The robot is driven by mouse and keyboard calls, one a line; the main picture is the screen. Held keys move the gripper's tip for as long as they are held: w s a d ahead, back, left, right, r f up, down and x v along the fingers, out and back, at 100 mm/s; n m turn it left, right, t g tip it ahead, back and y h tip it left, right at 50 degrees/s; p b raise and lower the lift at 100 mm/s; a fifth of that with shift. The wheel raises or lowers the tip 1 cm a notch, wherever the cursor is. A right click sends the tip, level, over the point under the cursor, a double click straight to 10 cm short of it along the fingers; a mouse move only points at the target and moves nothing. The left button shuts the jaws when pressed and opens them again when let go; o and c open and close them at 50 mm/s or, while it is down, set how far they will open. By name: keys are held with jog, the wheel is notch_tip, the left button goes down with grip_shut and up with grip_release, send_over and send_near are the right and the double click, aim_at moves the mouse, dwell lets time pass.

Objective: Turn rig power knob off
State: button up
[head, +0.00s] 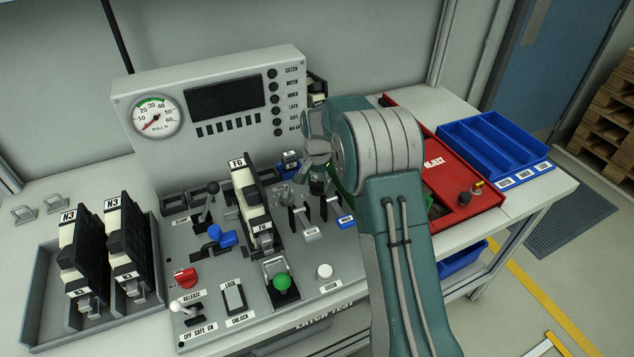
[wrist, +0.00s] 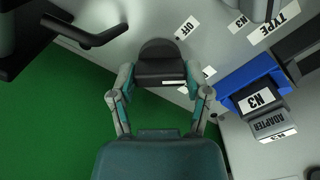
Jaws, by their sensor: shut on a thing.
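The black knob (wrist: 159,54) sits on the panel in the wrist view, with a short white mark on its near edge. My gripper (wrist: 161,84) has one finger on each side of the knob and is shut on it. An "OFF" label (wrist: 184,30) lies to the upper right of the knob. Another label beside the right finger is partly covered and cannot be read. In the head view my gripper (head: 316,170) is at the right part of the test rig (head: 180,250). My arm hides the knob there.
Two levers (head: 297,212) stand in front of my gripper. A block marked F6 (head: 246,192) stands upright to its left. A red reject tray (head: 402,108) and a blue tray (head: 492,144) lie to the right. N3 units (head: 122,236) stand at far left.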

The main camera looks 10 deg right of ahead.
aim_at(316, 181)
jog(key=n, duration=0.4)
jog(key=shift+n, duration=0.3)
jog(key=n, duration=0.4)
jog(key=shift+w+n, duration=0.1)
jog(key=shift+n, duration=0.3)
jog(key=o, duration=1.2)
jog(key=shift+c, duration=0.2)
notch_tip(316, 181, up, 12)
jog(key=shift+a+f, duration=0.1)
